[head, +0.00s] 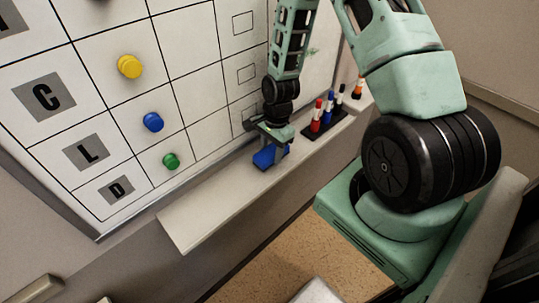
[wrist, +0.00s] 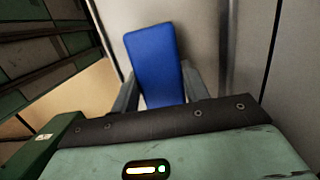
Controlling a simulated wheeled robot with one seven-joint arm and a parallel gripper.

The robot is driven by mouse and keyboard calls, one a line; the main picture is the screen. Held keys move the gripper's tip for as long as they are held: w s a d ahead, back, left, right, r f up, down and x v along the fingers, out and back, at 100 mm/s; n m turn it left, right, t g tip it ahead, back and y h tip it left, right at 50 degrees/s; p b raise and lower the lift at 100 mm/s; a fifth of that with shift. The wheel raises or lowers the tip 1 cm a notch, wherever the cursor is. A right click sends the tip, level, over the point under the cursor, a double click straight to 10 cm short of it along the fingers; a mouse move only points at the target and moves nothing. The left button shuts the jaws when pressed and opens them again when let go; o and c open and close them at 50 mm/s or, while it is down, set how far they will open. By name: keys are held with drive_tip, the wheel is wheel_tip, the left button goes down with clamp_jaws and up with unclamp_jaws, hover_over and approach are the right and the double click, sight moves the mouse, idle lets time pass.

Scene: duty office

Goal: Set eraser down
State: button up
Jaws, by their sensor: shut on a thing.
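A blue eraser (head: 264,158) is at the whiteboard's ledge, partly covered by my gripper in the head view. My gripper (head: 272,150) points down at the ledge and is shut on the eraser. In the wrist view the eraser (wrist: 154,62) stands out between the two fingers (wrist: 160,92), its near end hidden behind the gripper body. The pale ledge (head: 200,212) runs below the board. I cannot tell whether the eraser touches the ledge or hangs just above it.
A dark marker holder (head: 326,127) with several markers stands on the ledge right of my gripper. The whiteboard (head: 205,65) rises behind, with yellow (head: 130,66), blue (head: 153,122) and green (head: 171,161) magnets. The ledge left of the eraser is clear.

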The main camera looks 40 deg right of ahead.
sight(275, 147)
drive_tip(key=shift+f, duration=0.7)
drive_tip(key=shift+w, duration=0.25)
drive_tip(key=shift+s+r, duration=0.1)
drive_tip(key=shift+c, duration=0.4)
drive_tip(key=o, duration=1)
drive_tip(key=shift+c, duration=0.2)
wheel_tip(275, 147, up, 12)
drive_tip(key=d+b, duration=0.1)
drive_tip(key=b, duration=0.2)
drive_tip(key=shift+d, duration=0.4)
